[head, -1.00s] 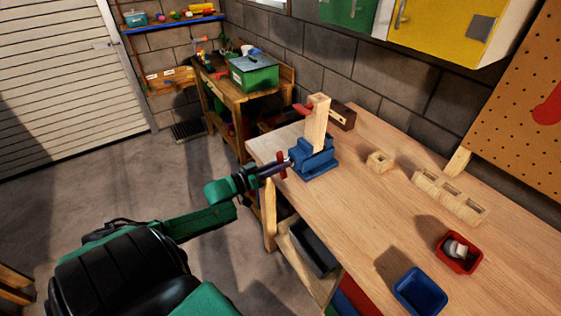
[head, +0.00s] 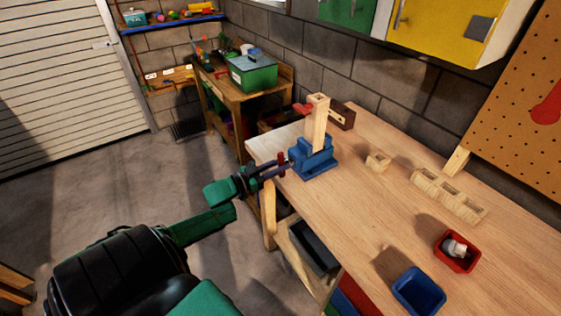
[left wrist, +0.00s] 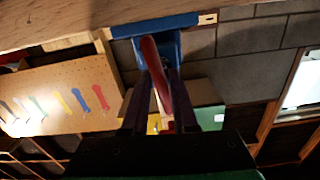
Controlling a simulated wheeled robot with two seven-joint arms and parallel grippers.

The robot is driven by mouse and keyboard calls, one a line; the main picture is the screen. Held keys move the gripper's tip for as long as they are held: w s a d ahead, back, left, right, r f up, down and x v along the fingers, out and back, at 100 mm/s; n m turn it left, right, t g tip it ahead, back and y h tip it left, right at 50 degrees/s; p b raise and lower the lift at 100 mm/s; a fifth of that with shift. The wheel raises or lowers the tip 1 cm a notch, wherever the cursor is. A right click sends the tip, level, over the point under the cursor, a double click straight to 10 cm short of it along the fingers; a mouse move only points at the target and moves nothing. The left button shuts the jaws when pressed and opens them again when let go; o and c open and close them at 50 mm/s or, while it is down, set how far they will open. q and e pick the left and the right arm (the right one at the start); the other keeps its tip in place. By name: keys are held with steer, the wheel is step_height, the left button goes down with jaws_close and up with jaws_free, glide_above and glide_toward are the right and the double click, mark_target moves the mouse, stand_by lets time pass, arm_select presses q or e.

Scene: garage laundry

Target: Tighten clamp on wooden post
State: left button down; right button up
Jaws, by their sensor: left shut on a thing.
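A blue clamp (head: 314,160) stands at the left edge of the wooden workbench. An upright light wooden post (head: 318,124) stands in it. My left gripper (head: 274,171) is at the near left side of the clamp and shut on its red handle (head: 282,158). In the left wrist view, the red handle (left wrist: 152,62) lies slanted between the two dark fingers, with the blue clamp body (left wrist: 172,44) behind it. The gap between the clamp jaws and the post is too small to judge. My right gripper is not in view.
The workbench (head: 350,215) holds small wooden blocks (head: 448,195), a red bin (head: 458,252) with pale items, and an empty blue bin (head: 419,291). A brown block (head: 341,116) lies behind the post. A green toolbox (head: 253,71) stands on a second bench. Open floor lies left.

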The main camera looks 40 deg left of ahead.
arm_select(q)
steer(key=shift+f, duration=0.1)
stand_by(0.7)
steer(key=c, duration=0.8)
jaws_free()
steer(key=shift+s, duration=0.1)
steer(key=shift+c, duration=0.2)
steer(key=shift+s+a+r, duration=0.1)
steer(key=shift+s+r, duration=0.1)
